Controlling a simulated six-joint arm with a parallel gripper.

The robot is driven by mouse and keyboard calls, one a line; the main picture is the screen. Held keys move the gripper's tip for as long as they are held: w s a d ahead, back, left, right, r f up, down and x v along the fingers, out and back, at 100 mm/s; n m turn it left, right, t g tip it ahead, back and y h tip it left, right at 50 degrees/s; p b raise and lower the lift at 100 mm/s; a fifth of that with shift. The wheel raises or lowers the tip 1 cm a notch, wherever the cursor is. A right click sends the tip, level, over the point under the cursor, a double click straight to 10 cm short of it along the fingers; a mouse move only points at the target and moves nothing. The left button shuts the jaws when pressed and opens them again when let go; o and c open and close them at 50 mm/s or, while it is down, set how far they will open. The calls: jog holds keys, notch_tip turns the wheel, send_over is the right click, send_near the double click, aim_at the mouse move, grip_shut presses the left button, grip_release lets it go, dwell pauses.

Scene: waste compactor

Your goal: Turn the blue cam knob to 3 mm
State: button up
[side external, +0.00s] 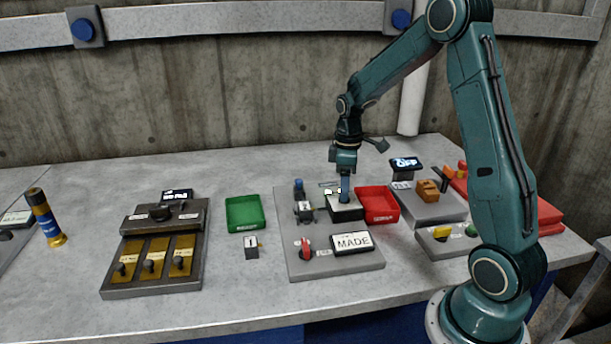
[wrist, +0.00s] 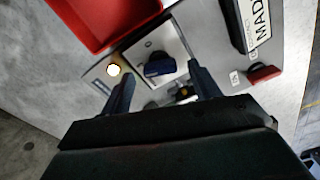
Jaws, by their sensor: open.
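The blue cam knob (wrist: 158,66) sits on a pale square plate (wrist: 172,44) in the wrist view. In the side external view the plate's dark block (side external: 345,207) is on the grey panel, and my gripper hides most of the knob. My gripper (wrist: 160,84) is open, with its two dark fingers on either side of the knob's near side and a gap between. It also shows from the side, pointing down just above the block (side external: 345,190). I cannot tell whether the fingers touch the knob. The scale marks are too small to read.
A red tray (side external: 378,204) stands right beside the block. A "MADE" display (side external: 352,243) and a red knob (side external: 305,249) are at the front of the panel. A green tray (side external: 244,213) and a brown panel with brass plates (side external: 153,259) stand to the left.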

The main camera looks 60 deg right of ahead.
notch_tip(320, 180, up, 13)
dwell(0.5)
jog(key=shift+a, duration=0.1)
jog(key=s+a+r+m+t, duration=0.1)
jog(key=s+a+r, duration=0.25)
jog(key=a, duration=0.25)
jog(key=s+a+r+m+t, duration=0.1)
jog(key=s+a+r+t, duration=0.1)
jog(key=s+a, duration=0.4)
jog(key=s+a+f+m+t, duration=0.2)
jog(key=s+a+m, duration=0.1)
jog(key=s+a, duration=0.4)
jog(key=s, duration=0.2)
jog(key=shift+s+a+t, duration=0.15)
jog(key=shift+s+t, duration=0.15)
jog(key=shift+s, duration=0.1)
jog(key=shift+w, duration=0.1)
dwell(0.6)
